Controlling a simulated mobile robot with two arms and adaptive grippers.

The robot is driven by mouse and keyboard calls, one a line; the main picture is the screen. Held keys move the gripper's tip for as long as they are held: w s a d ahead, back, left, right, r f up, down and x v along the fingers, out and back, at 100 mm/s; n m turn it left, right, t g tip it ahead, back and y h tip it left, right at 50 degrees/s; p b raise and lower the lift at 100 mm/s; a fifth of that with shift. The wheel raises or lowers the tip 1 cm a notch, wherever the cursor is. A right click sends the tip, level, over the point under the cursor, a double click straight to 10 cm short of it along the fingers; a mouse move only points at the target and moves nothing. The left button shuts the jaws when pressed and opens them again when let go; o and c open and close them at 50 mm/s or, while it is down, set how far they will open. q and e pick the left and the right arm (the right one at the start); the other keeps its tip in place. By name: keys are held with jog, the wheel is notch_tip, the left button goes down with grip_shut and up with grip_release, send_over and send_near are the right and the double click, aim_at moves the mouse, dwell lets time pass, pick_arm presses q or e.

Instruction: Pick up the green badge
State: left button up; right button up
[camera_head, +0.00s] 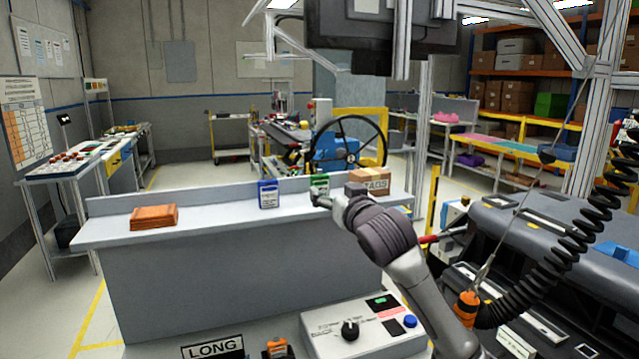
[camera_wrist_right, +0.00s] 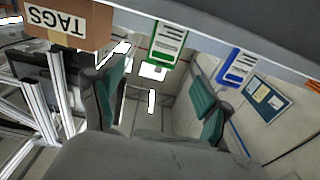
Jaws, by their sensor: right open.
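The green badge (camera_head: 319,183) stands upright on the grey shelf, just beyond my right gripper (camera_head: 322,200) in the head view. The gripper hides its lower part there. In the right wrist view the picture is turned over, and the green badge (camera_wrist_right: 168,44) shows above the gap between the open teal-padded fingers (camera_wrist_right: 158,98). The fingers are apart with nothing between them. My left gripper is not in view.
A blue badge (camera_head: 268,194) stands left of the green one. A cardboard TAGS box (camera_head: 368,183) sits close on its right. An orange stack (camera_head: 154,217) lies at the shelf's left. The shelf (camera_head: 215,212) is clear between stack and blue badge.

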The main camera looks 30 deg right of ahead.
aim_at(321, 184)
jog(key=x, duration=0.2)
jog(key=shift+w+f, duration=0.15)
jog(key=shift+w, duration=0.25)
jog(key=shift+w+d, duration=0.15)
jog(key=shift+w, duration=0.1)
jog(key=p+x, duration=0.1)
jog(key=x, duration=0.1)
jog(key=p+x, duration=0.1)
jog(key=x, duration=0.1)
jog(key=shift+w+a, duration=0.1)
jog(key=shift+a, duration=0.15)
jog(key=shift+w+d+f, duration=0.1)
jog(key=shift+w+f, duration=0.05)
jog(key=shift+w, duration=0.25)
jog(key=shift+s, duration=0.15)
jog(key=shift+c, duration=1.6)
jog(key=c, duration=0.8)
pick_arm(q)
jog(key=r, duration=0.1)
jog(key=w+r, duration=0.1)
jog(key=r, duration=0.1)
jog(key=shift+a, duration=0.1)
pick_arm(e)
jog(key=shift+c, duration=0.2)
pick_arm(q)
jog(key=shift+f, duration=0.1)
pick_arm(e)
jog(key=shift+r, duration=0.2)
